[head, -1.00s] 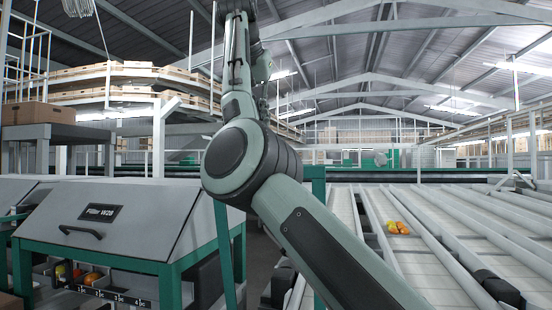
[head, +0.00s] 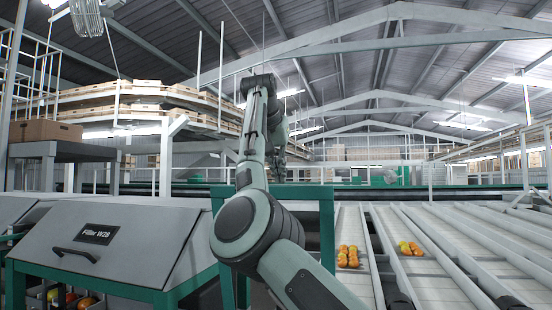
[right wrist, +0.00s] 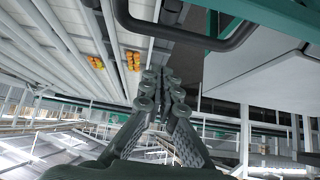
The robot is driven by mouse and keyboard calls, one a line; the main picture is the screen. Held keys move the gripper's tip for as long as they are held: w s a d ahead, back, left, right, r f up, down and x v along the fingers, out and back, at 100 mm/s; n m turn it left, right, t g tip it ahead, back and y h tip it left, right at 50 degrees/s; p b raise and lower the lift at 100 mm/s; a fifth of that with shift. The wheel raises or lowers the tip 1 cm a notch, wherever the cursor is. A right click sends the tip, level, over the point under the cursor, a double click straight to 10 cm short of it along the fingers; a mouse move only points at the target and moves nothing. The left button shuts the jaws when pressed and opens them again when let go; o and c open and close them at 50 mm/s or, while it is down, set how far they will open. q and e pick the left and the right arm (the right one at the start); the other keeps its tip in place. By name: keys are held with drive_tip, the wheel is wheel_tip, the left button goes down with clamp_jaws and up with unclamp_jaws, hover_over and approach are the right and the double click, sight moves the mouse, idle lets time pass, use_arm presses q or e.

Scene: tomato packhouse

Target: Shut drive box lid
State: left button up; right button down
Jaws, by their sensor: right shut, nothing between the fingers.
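No drive box label is readable. A green-edged panel (head: 326,230) stands upright in the middle of the head view, partly hidden by my right arm; I cannot tell whether it is the drive box lid. In the right wrist view, a dark bar handle (right wrist: 185,38) crosses the top, beside a green edge (right wrist: 270,14) and a pale grey box surface (right wrist: 262,62). My right gripper (right wrist: 160,88) is shut and empty, its fingers pointing toward the handle, with no clear contact. In the head view the right gripper (head: 278,172) is small and mostly behind my arm. My left gripper is out of view.
Sorting lanes (head: 440,268) carry tomatoes (head: 348,256) on the right. A cardboard box (head: 45,130) sits on a grey stand at the back left.

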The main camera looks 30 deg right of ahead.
drive_tip(key=s+a, duration=0.1)
drive_tip(key=s+a+f, duration=0.1)
drive_tip(key=shift+a, duration=0.4)
idle(0.3)
